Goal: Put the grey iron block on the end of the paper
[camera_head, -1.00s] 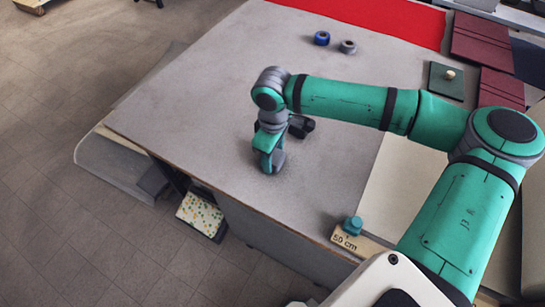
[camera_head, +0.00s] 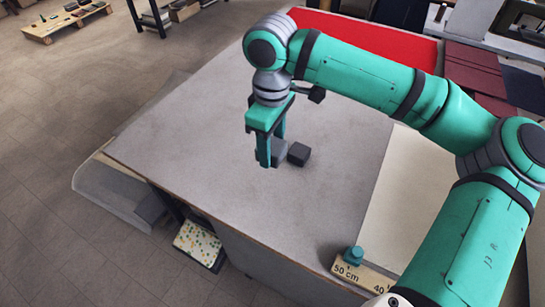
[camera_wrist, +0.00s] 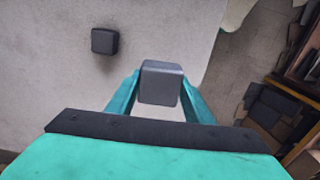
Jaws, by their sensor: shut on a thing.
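My gripper (camera_head: 272,150) is shut on the grey iron block (camera_head: 281,156) near the left part of the grey table (camera_head: 190,130). In the wrist view the grey block (camera_wrist: 161,84) sits between the two teal fingertips. It appears raised above the table, though the height is hard to judge. A second, darker block (camera_head: 299,153) rests on the table just right of it; it also shows in the wrist view (camera_wrist: 104,40). A cream sheet, apparently the paper (camera_head: 415,190), lies to the right, partly covered by my arm.
A teal knobbed piece (camera_head: 353,254) and a ruler marked 50 cm (camera_head: 362,275) lie at the sheet's near end. Red cloth (camera_head: 375,42) and dark red covers (camera_head: 470,72) lie at the far side. Bare table lies between the blocks and the sheet.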

